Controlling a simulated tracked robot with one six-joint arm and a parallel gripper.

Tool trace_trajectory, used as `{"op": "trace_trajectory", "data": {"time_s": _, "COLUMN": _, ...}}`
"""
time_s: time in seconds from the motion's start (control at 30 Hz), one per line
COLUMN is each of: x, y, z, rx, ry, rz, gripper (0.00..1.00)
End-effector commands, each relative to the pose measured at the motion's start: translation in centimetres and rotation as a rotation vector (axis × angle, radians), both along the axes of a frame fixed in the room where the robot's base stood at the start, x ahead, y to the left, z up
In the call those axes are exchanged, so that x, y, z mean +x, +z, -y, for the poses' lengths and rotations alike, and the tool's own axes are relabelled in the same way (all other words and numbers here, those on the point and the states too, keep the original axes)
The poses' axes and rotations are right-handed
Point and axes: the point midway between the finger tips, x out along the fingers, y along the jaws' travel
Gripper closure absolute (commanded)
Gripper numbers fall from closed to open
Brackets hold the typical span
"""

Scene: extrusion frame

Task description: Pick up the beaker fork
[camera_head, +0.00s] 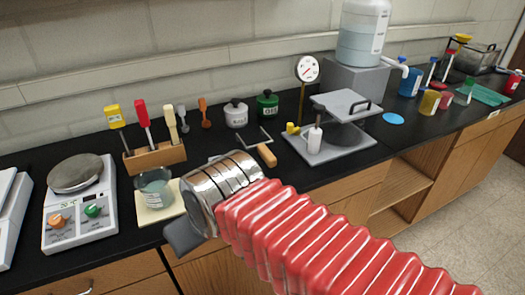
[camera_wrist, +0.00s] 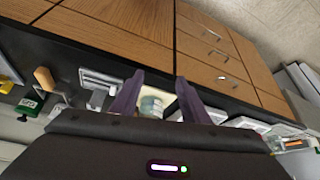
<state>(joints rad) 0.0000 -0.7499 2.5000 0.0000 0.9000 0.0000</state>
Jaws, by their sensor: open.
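The beaker fork lies flat on the black bench in the head view, with a tan wooden handle (camera_head: 267,155) and thin bent metal prongs behind it. In the wrist view its handle (camera_wrist: 44,78) shows at the left, well away from the fingers. My gripper (camera_wrist: 158,98) is open, with two dark fingers apart and the glass beaker (camera_wrist: 151,107) seen between and beyond them. Nothing is held. In the head view my red-sleeved arm and silver wrist reach over the bench's front edge, and only a dark part of the gripper shows.
The beaker (camera_head: 155,188) stands on a pale pad beside my wrist. A wooden tool block (camera_head: 155,158), a white pot (camera_head: 236,113) and a green pot (camera_head: 267,104) stand behind. A grey stand base (camera_head: 325,148) lies right of the fork.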

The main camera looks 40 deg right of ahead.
Motion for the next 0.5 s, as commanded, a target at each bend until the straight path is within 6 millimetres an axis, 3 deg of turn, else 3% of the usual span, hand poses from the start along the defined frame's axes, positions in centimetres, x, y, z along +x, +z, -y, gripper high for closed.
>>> {"op": "trace_trajectory", "data": {"time_s": 0.27, "x": 0.7, "y": 0.0, "z": 0.9, "rx": -0.013, "ry": -0.025, "rz": 0.015, "gripper": 0.55}}
{"op": "trace_trajectory", "data": {"time_s": 0.37, "x": 1.9, "y": 0.0, "z": 2.8, "rx": -0.041, "ry": -0.073, "rz": 0.044, "gripper": 0.55}}
{"op": "trace_trajectory", "data": {"time_s": 0.5, "x": 4.5, "y": 0.1, "z": 7.2, "rx": -0.107, "ry": -0.169, "rz": 0.116, "gripper": 0.55}}
